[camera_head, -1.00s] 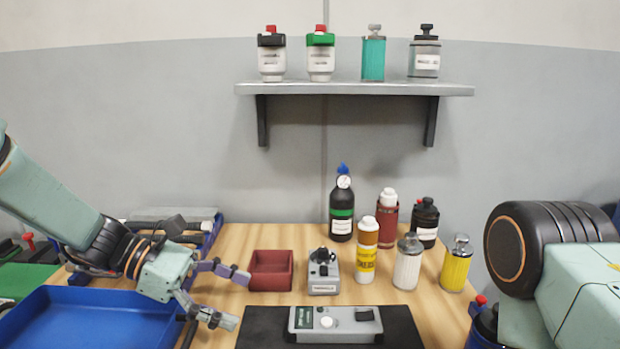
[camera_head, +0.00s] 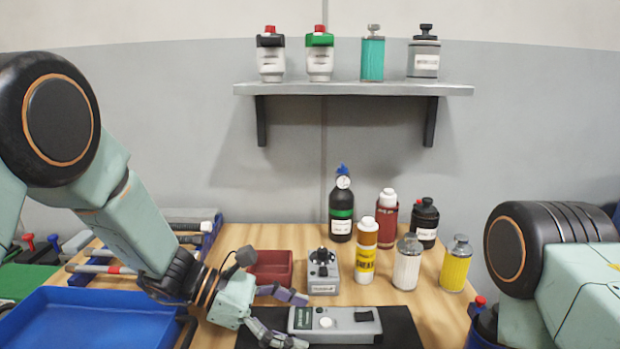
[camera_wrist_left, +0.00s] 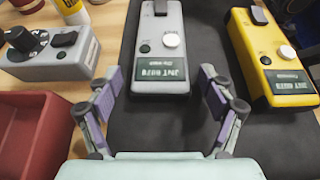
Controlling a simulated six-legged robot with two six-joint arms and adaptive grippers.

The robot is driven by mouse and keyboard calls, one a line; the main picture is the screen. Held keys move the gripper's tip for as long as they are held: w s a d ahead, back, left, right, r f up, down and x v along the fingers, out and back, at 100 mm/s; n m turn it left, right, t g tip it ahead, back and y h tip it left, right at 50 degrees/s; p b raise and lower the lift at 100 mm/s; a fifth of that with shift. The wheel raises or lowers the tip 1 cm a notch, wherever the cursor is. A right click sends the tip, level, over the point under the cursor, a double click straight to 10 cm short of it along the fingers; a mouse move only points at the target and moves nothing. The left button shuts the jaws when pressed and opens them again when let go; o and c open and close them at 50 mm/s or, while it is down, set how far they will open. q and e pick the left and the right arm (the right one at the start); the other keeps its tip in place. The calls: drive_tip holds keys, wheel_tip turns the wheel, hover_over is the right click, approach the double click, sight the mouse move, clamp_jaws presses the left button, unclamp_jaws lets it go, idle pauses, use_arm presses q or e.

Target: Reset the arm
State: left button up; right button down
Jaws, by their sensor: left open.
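My left arm comes in from the left in the head view. Its gripper (camera_head: 298,318) is open and low over the table, at the left end of the grey device (camera_head: 345,324). My right gripper is out of view; only part of my right arm shows at the right edge of the head view.
A red box (camera_head: 272,267) and a small grey knobbed device (camera_head: 323,272) stand behind the gripper. Several bottles, including a yellow one (camera_head: 456,265), stand right of them. A blue tray (camera_head: 85,325) is at left. A yellow device (camera_wrist_left: 265,60) lies right of the grey one.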

use_arm(q)
drive_tip(key=shift+v, duration=1.35)
drive_tip(key=shift+d, duration=0.15)
